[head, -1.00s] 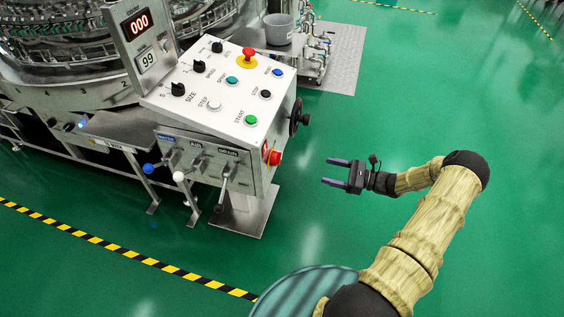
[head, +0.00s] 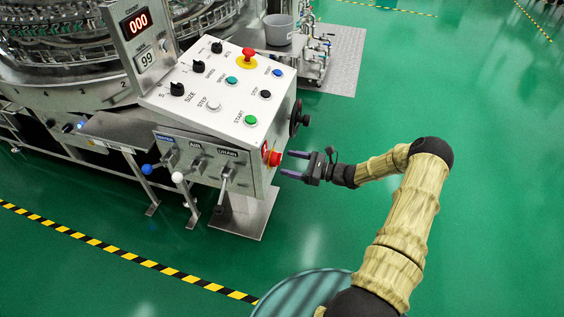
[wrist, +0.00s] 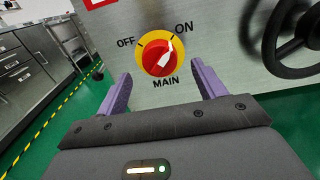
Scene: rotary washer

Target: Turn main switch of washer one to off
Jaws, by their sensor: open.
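The main switch (wrist: 158,57) is a red knob with a white pointer on a yellow plate, on the side of the washer's control box (head: 262,178). In the wrist view its pointer is turned toward ON at upper right, and OFF is printed at upper left. In the head view the red main switch (head: 273,158) stands out from the box's right side. My gripper (head: 288,165) is open, its purple fingers pointing at the switch. In the wrist view my gripper's fingertips (wrist: 159,80) are left and right of the knob, apart from it.
A black handwheel (wrist: 292,38) is right of the switch; in the head view it sits above it (head: 300,117). Levers with blue and white ball ends (head: 178,177) hang at the box's front. Green floor is clear right of the box.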

